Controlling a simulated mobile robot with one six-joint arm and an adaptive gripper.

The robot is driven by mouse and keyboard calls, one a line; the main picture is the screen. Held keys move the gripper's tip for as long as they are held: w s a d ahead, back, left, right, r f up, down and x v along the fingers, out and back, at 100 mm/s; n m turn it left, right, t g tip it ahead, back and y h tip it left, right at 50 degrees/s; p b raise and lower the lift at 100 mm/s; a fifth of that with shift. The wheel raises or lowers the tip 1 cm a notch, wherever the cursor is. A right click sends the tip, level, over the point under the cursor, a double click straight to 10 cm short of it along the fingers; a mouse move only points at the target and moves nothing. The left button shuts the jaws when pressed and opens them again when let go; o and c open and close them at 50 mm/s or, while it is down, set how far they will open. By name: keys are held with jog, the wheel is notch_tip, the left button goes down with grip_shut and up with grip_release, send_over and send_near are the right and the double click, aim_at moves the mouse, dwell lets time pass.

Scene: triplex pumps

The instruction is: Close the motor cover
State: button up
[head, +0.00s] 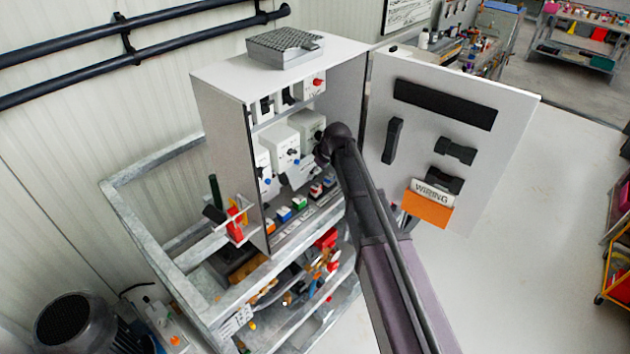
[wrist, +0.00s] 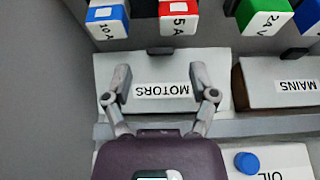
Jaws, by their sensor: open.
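The motor cover (wrist: 165,107) is a pale grey plate with a white label reading MOTORS, upside down in the wrist view. My gripper (wrist: 160,80) is open, with one finger over each side of the plate and the label between them. I cannot tell whether the fingers touch it. I also cannot tell how far the cover is swung. In the head view, my arm reaches into the open cabinet (head: 222,115), and its wrist hides most of the gripper and the area around the cover.
A similar MAINS cover (wrist: 283,75) sits beside the motor cover. A row of coloured breakers, including a red one (wrist: 178,18), lies close past the fingertips. A blue knob (wrist: 247,162) is near the OIL label. The cabinet door (head: 455,130) stands open at the right.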

jog(key=shift+b+x, duration=1)
jog(key=shift+x, duration=0.4)
grip_shut()
